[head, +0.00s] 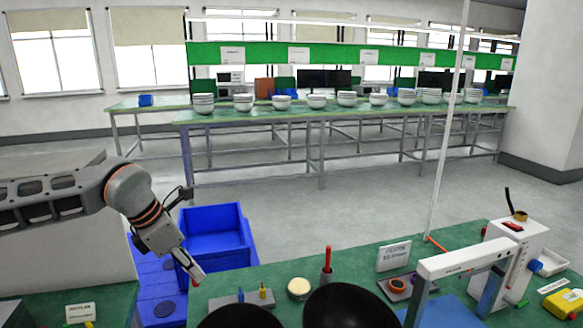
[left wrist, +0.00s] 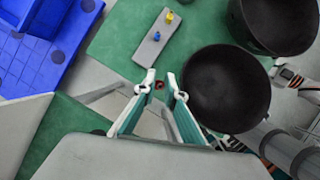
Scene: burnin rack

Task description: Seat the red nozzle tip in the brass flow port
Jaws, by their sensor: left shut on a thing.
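My left gripper (head: 199,281) is shut on the red nozzle tip (left wrist: 159,85), which shows small between the fingertips (left wrist: 161,88) in the left wrist view. In the head view the gripper points down near the left edge of the green bench, left of a grey holder bar. A tan, brass-like collar (head: 520,215) sits on top of the white machine at the right. An orange ring (head: 398,284) lies on a dark plate nearer the middle. I cannot tell for sure which, if either, is the brass flow port. My right gripper is not in view.
The grey holder bar (left wrist: 152,42) carries a yellow tip (head: 262,291) and a blue tip (head: 240,294). A cup (head: 327,276) with a red stick stands on the bench. Blue bins (head: 212,240) stand at the left. Dark round shapes hide the front of the bench.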

